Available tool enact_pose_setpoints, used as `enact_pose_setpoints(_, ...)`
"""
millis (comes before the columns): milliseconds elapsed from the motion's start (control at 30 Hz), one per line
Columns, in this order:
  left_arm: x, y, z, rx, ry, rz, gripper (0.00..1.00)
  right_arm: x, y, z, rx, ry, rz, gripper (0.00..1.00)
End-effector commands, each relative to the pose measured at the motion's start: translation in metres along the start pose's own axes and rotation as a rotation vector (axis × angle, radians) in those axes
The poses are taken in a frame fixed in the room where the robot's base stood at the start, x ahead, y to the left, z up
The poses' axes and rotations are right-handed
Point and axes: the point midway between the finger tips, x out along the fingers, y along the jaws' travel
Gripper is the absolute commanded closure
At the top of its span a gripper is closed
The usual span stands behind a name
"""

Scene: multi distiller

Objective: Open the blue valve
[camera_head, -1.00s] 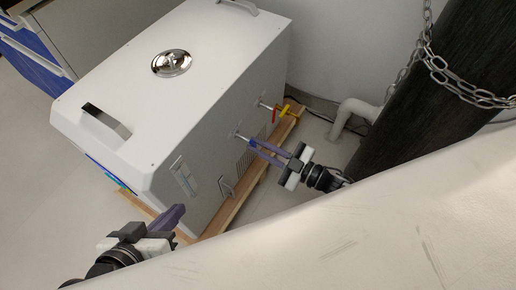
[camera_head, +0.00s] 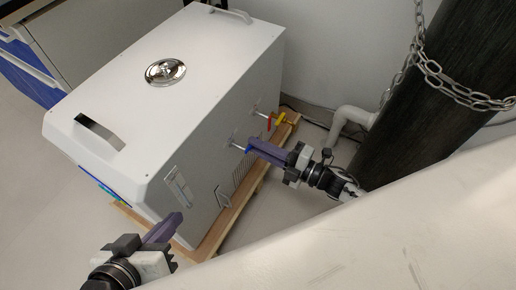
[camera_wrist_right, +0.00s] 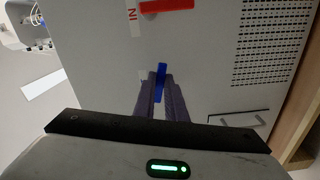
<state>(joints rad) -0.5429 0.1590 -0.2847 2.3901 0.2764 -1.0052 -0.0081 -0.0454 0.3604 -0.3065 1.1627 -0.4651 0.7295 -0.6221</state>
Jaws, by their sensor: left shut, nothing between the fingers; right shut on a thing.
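The white distiller (camera_head: 180,100) stands on a wooden base, with valves on its side. The blue valve handle (camera_wrist_right: 160,80) shows in the right wrist view between the purple fingers of my right gripper (camera_wrist_right: 161,90). In the head view, my right gripper (camera_head: 252,149) reaches the blue valve (camera_head: 247,149) from the right and hides most of it. It is shut on the handle. My left gripper (camera_head: 178,219) is shut and empty, low at the left, near the distiller's front lower corner.
A dark column with a chain (camera_head: 455,90) and a white pipe (camera_head: 352,118) stand at the right. The wooden base edge (camera_head: 243,203) runs below the valves.

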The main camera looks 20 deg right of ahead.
Motion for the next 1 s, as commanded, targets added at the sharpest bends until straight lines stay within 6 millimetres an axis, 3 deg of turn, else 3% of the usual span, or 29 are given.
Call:
enact_pose_setpoints(400,-0.0008,0.0017,-0.0024,-0.002,0.011,0.006,1.00,-0.0011,0.0060,-0.0004,-0.225,-0.001,-0.002,1.00)
enact_pose_setpoints(1000,-0.0018,0.0025,-0.0041,-0.002,0.016,0.008,1.00,-0.0013,0.0072,-0.0006,-0.271,-0.001,-0.003,1.00)
